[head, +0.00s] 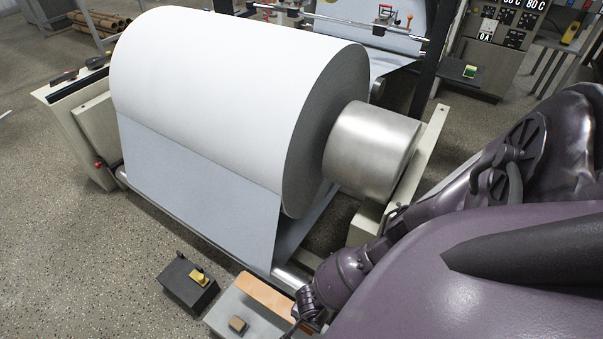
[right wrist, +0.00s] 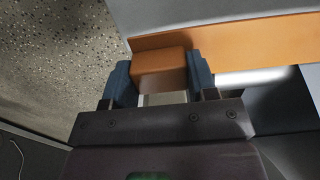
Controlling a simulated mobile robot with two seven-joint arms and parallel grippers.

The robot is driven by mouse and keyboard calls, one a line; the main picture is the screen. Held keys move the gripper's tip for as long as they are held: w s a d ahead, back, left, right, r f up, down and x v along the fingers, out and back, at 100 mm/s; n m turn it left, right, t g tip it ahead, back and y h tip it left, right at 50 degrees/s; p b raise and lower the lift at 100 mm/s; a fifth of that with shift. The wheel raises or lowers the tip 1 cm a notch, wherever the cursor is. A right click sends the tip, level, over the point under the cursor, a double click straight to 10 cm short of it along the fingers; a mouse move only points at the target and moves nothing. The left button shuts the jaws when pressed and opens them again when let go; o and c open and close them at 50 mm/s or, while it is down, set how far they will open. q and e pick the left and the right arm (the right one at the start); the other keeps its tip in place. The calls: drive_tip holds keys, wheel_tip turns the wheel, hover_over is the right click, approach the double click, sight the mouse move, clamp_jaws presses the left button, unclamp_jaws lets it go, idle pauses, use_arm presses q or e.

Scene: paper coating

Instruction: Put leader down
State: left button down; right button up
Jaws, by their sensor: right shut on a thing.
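The white paper roll (head: 220,90) fills the middle of the head view, with a grey-blue sheet (head: 205,185) hanging down its front. My right gripper (right wrist: 160,76) is shut on an orange-brown block (right wrist: 160,66), with a dark blue finger on each side. Behind the block in the right wrist view, an orange strip (right wrist: 255,58) borders a grey surface (right wrist: 220,18); whether block and strip are joined is unclear. In the head view, my right arm comes in from the right and hides the fingertips. My left gripper is out of view.
A metal cylinder (head: 370,150) juts from the roll.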

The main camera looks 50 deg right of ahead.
drive_tip(key=f, duration=0.1)
drive_tip(key=f+b, duration=0.1)
drive_tip(key=f, duration=0.1)
drive_tip(key=f+b, duration=0.1)
drive_tip(key=f, duration=0.1)
drive_tip(key=shift+s, duration=0.3)
drive_tip(key=shift+w+f, duration=0.2)
drive_tip(key=shift+f, duration=0.05)
wheel_tip(320, 180, down, 4)
drive_tip(key=b, duration=0.3)
drive_tip(key=shift+s+r, duration=0.1)
drive_tip(key=shift+s, duration=0.05)
drive_tip(key=shift+f, duration=0.2)
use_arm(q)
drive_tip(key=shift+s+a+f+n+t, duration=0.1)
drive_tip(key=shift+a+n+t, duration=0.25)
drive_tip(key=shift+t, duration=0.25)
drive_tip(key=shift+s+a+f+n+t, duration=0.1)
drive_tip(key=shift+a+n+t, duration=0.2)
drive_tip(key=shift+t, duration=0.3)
use_arm(e)
drive_tip(key=shift+w, duration=0.3)
drive_tip(key=shift+r, duration=0.1)
drive_tip(key=o, duration=1)
